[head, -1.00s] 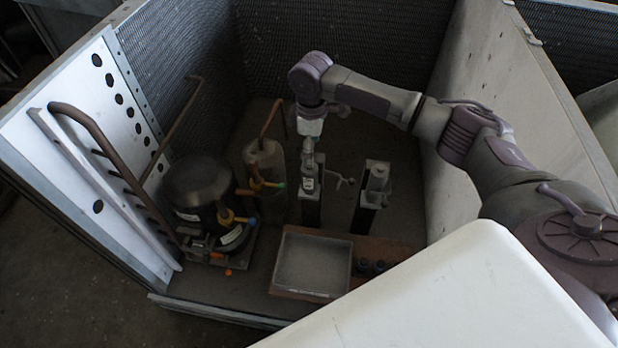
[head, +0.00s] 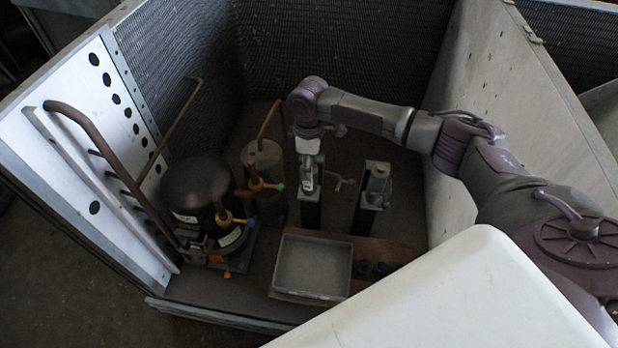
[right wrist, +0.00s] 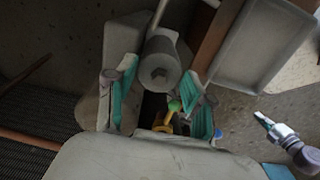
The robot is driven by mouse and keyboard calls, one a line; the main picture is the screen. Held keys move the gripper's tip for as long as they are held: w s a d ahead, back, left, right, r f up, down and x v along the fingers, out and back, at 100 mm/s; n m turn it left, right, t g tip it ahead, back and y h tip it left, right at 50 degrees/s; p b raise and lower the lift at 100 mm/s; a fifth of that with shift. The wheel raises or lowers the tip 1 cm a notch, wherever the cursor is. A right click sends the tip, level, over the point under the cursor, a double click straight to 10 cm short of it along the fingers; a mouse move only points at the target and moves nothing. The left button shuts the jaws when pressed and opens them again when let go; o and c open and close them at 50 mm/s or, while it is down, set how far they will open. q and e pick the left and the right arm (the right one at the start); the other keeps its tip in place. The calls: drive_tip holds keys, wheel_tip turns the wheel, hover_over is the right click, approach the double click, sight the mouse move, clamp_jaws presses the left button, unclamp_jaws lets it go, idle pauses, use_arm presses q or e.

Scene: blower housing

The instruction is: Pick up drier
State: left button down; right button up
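A grey cylinder with a hexagonal end, which looks like the drier (right wrist: 160,62), shows in the right wrist view. In the head view the drier (head: 308,172) sits on top of a dark post, partly hidden by my gripper. My right gripper (head: 308,150) is directly above it, pointing down. In the right wrist view my right gripper (right wrist: 160,95) has its teal-padded fingers apart, one on each side of the cylinder, with gaps showing. Whether a finger touches it, I cannot tell. My left gripper is not in view.
A second post with a grey fitting (head: 376,185) stands to the right. A grey tray (head: 312,292) lies in front. A black compressor (head: 196,185), a grey canister (head: 263,170) and copper pipes stand left. Metal housing walls (head: 500,95) enclose the space.

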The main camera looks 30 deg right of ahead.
drive_tip(key=shift+r, duration=0.1)
clamp_jaws()
